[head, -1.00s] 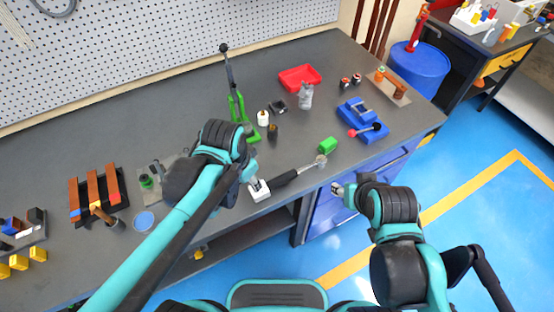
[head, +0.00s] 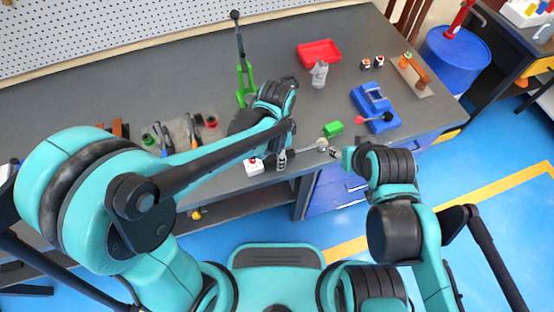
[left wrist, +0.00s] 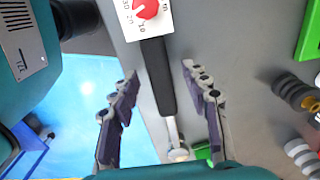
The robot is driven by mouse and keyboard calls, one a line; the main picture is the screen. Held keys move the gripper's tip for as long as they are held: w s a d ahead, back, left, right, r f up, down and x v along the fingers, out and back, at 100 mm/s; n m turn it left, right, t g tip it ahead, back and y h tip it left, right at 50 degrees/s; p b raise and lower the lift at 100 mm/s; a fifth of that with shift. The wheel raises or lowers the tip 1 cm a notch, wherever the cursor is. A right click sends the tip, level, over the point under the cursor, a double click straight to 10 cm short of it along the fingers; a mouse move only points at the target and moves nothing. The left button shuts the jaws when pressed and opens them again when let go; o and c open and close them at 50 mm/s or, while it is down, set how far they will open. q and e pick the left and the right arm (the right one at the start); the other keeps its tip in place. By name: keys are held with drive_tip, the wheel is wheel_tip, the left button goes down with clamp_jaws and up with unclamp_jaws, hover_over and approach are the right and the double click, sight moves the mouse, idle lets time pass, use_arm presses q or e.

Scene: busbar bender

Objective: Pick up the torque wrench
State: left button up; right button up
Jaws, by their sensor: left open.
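The torque wrench lies on the dark bench near its front edge. In the left wrist view its black handle (left wrist: 158,75), silver shaft and round head (left wrist: 178,153) show. In the head view the round head (head: 322,145) shows and my left gripper partly hides the handle. My left gripper (head: 282,160) is over the handle; in the left wrist view its open fingers (left wrist: 160,76) are on either side of the handle, apart from it. My right gripper (head: 337,153) is beside the wrench head at the bench edge; its jaw state is unclear.
A white box with a red knob (head: 253,168) is at the handle's end. A green block (head: 334,128) lies beyond the wrench head. A green tool with a tall lever (head: 243,80), a red tray (head: 319,53) and a blue device (head: 375,108) stand farther back.

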use_arm(q)
drive_tip(key=shift+w+f, duration=0.1)
drive_tip(key=shift+f, duration=0.6)
drive_tip(key=shift+r, duration=0.1)
clamp_jaws()
